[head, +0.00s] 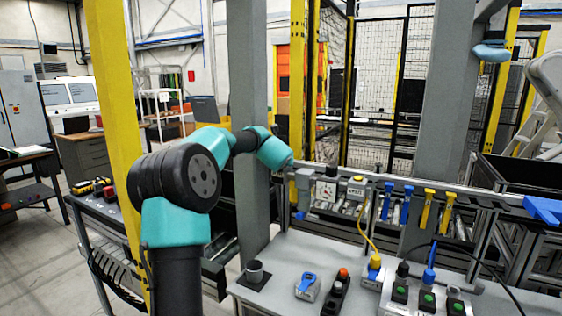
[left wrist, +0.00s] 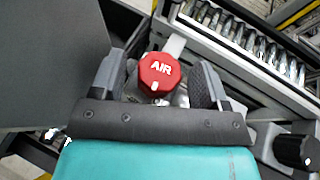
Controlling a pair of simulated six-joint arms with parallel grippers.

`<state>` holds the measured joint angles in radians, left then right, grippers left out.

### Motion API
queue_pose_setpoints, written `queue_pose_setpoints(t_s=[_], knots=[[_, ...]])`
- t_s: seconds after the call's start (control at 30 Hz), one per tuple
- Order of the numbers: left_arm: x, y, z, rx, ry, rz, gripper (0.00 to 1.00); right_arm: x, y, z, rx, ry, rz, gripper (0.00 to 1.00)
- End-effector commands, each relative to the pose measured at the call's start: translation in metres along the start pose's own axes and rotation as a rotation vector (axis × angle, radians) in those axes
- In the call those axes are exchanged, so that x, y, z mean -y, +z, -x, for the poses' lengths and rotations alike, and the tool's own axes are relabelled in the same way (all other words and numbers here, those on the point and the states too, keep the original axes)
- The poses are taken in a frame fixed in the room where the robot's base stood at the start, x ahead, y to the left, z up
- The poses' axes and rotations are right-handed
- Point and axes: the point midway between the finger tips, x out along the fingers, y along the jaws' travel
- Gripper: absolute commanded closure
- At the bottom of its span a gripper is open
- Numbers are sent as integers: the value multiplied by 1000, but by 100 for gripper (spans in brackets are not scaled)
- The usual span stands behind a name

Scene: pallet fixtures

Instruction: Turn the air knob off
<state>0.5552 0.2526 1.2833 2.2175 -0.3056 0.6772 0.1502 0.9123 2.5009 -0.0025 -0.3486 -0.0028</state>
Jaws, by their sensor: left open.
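The red air knob (left wrist: 160,72) shows in the left wrist view, with "AIR" in white and a white mark near its lower edge. My left gripper (left wrist: 159,66) is open, with one dark finger on each side of the knob. Gaps appear to show between the fingers and the knob; I cannot tell whether either touches it. In the head view the end of my left arm reaches the fixture rail beside the grey post, and I cannot make out the red knob there.
A grey post (head: 247,120) stands close to my left arm. The grey table (head: 300,245) holds a blue-handled device (head: 308,287), a yellow-cabled connector (head: 374,268) and green-button boxes (head: 427,299). Blue and yellow handles (head: 425,208) hang along the rail.

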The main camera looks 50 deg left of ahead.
Motion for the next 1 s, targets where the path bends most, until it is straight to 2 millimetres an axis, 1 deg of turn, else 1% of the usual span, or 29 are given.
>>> queue_pose_setpoints(t_s=[0.17, 0.27, 0.8, 1.0], knots=[[0, 1, 16, 1, 0, 0, 31, 0, 0, 0, 0, 0, 0, 57], [0, 1, 31, 2, 0, -1, 31, 0, 0, 0, 0, 0, 0, 57], [0, 1, 126, 2, -2, 0, 31, 0, 0, 0, 0, 0, 0, 57], [0, 1, 157, 2, -1, 0, 31, 0, 0, 0, 0, 0, 0, 57]])
